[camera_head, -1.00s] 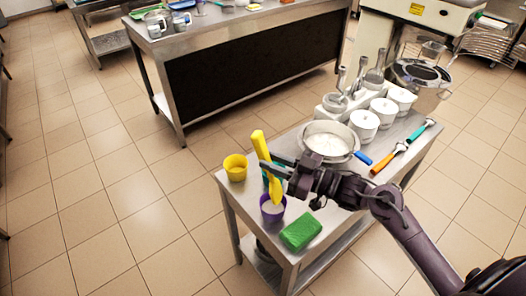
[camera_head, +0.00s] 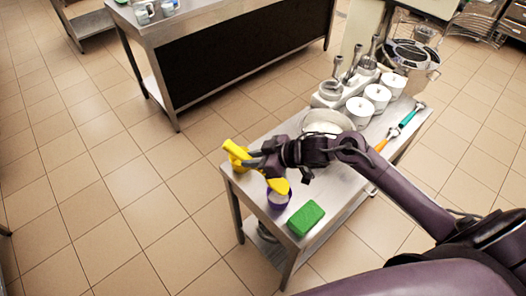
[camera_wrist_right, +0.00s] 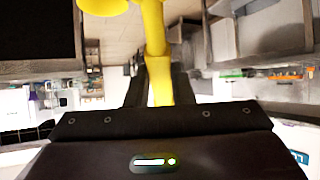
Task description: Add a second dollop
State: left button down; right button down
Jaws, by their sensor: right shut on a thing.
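My right gripper (camera_head: 262,160) is shut on a yellow spatula, whose broad end (camera_head: 279,186) hangs at the mouth of a purple cup (camera_head: 278,201). I cannot tell whether it touches the cup. The handle end points up and left, overlapping a yellow cup (camera_head: 238,163). In the right wrist view the yellow spatula (camera_wrist_right: 156,50) runs up from between my fingers. Something pale shows inside the purple cup, partly hidden by the spatula. A metal bowl (camera_head: 348,121) with white contents stands behind my right wrist, partly covered. My left gripper is out of view.
A green sponge (camera_head: 306,217) lies near the table's front edge. White canisters (camera_head: 359,110), a holder with metal tools (camera_head: 331,95) and a large pot (camera_head: 411,62) stand further back. Orange-handled (camera_head: 386,139) and green-handled (camera_head: 408,117) tools lie at the right.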

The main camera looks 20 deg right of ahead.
jog(key=shift+w+a+f+g+h+p, duration=0.4)
jog(key=shift+g+h+p, duration=0.35)
jog(key=shift+p, duration=0.7)
jog(key=shift+w+a+f+g+h+p, duration=0.4)
jog(key=shift+g+h+p, duration=0.3)
jog(key=shift+p, duration=0.75)
jog(key=shift+w+a+f+g+h+p, duration=0.4)
jog(key=shift+g+h+p, duration=0.3)
jog(key=shift+p, duration=0.75)
jog(key=shift+f, duration=0.1)
